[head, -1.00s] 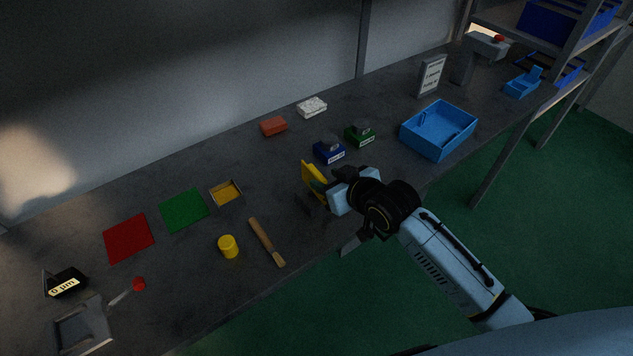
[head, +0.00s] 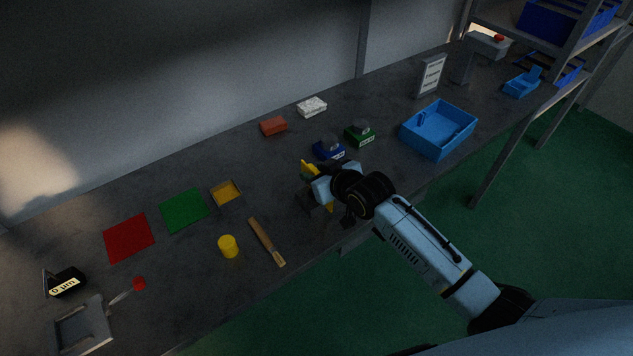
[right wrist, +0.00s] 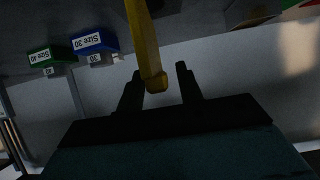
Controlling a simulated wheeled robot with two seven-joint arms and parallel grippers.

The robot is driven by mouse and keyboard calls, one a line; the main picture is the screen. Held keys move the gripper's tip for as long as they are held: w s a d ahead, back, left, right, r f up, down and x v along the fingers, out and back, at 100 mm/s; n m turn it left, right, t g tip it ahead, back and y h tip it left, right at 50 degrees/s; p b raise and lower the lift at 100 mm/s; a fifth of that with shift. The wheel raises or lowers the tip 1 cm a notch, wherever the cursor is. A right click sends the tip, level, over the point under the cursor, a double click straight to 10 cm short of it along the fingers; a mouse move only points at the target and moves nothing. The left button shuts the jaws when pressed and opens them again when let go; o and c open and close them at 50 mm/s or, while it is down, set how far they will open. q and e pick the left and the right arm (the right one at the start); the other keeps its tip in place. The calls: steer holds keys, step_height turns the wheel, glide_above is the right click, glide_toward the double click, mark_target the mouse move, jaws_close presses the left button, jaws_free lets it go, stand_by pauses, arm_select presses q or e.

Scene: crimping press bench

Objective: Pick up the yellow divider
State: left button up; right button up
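The yellow divider (head: 307,167) stands on the dark bench near its front edge, partly hidden in the head view by my right gripper (head: 320,188). In the right wrist view, the divider (right wrist: 144,38) is a narrow yellow strip whose rounded end reaches between the two dark fingers of the right gripper (right wrist: 159,75). The fingers are apart. The divider is nearer the left finger in that view, and a clear gap shows to the right finger. I cannot tell whether it touches the left finger. My left gripper is in neither view.
A blue labelled block (head: 328,149) and a green one (head: 359,134) stand just behind the right gripper. A blue bin (head: 438,130) is to the right. A wooden-handled tool (head: 266,241), a yellow cylinder (head: 228,246) and a small yellow tray (head: 226,193) lie to the left.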

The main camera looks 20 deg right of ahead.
jaws_close()
